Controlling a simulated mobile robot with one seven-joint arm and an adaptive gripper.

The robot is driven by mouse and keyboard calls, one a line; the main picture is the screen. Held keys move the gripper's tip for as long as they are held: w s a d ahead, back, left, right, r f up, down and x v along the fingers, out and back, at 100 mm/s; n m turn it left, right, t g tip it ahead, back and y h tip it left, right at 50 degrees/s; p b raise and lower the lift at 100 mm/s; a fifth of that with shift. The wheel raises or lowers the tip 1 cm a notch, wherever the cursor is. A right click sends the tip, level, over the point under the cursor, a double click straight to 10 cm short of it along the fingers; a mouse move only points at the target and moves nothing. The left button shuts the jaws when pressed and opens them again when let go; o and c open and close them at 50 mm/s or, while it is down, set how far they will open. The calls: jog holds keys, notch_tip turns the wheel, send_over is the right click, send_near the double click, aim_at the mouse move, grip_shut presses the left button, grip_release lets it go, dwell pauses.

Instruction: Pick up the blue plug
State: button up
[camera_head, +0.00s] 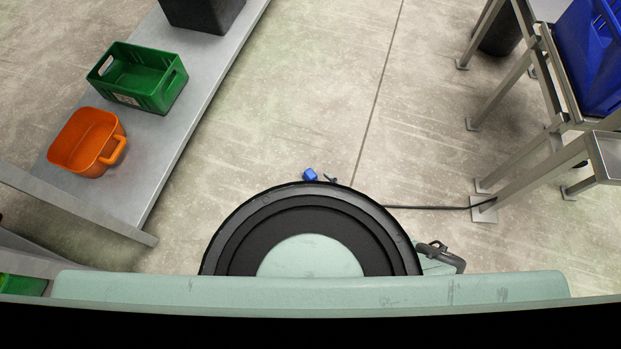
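The blue plug (310,174) is a small blue piece low in the middle of the head view. It shows just beyond the far rim of a large round black and pale green part of my own body. That part may hide some of it, and I cannot tell what it rests on. I cannot make out my gripper anywhere in this view.
A small dark object (330,178) shows right of the plug. A black cable (440,208) runs right to a metal stand (540,165) near a blue crate (592,55). A grey bench (195,95) at left holds a green crate (160,98) and an orange bin (72,160). Floor beyond the plug is clear.

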jog(key=shift+x, duration=0.9)
jog(key=b+x, duration=0.4)
jog(key=shift+d+f, duration=0.15)
jog(key=shift+f, duration=0.3)
jog(key=shift+w+a, duration=0.3)
jog(key=shift+w, duration=0.25)
jog(key=shift+c, duration=0.2)
grip_shut()
